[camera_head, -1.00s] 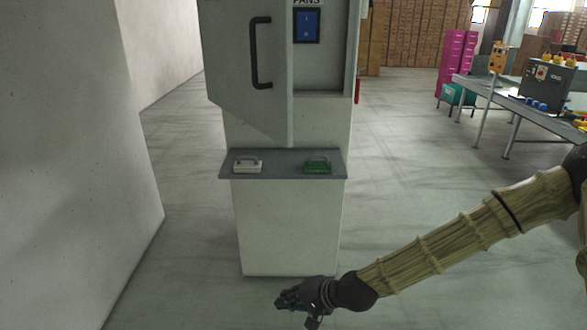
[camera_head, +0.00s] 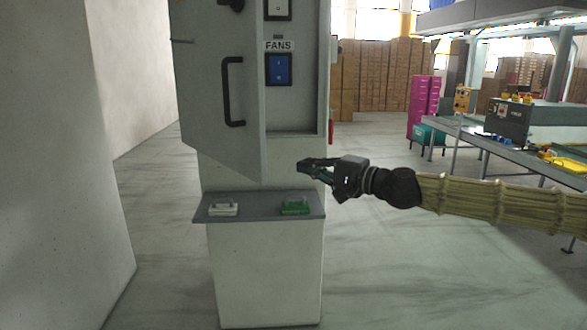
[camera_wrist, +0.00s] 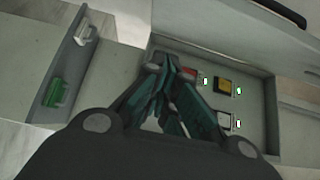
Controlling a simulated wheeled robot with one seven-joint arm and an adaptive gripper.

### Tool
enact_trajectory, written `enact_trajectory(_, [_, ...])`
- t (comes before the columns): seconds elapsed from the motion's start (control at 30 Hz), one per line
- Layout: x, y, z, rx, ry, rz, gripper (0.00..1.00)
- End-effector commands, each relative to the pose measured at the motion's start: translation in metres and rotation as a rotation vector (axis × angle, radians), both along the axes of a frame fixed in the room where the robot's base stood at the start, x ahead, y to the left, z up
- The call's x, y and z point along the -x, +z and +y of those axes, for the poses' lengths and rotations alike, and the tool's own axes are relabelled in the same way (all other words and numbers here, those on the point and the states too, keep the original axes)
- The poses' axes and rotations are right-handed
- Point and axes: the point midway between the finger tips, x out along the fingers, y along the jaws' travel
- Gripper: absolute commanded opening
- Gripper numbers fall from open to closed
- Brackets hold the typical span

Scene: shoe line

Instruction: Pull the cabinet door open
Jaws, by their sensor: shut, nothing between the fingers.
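The cabinet door (camera_head: 212,110) is pale grey and stands swung out at an angle, with the recess behind it showing. My gripper (camera_head: 302,165) is shut and empty. In the head view it appears just above the ledge, right of the door and lower than the handle. In the wrist view the shut fingers (camera_wrist: 163,64) appear in front of the recess, and a dark curved bar, probably the handle (camera_wrist: 280,10), shows at the top right.
A grey ledge (camera_head: 258,204) below carries a white block (camera_head: 223,210) and a green block (camera_head: 295,207) with handles. A blue switch (camera_head: 278,69) sits in the recess under a FANS label. A wall (camera_head: 60,170) stands at left; a workbench (camera_head: 480,144) is at right.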

Motion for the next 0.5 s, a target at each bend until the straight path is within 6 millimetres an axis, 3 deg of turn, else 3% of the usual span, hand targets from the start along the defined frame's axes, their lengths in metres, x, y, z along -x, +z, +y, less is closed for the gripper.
enact_trajectory(0.5, [-0.045,0.000,0.055,0.002,0.002,0.002,0.00])
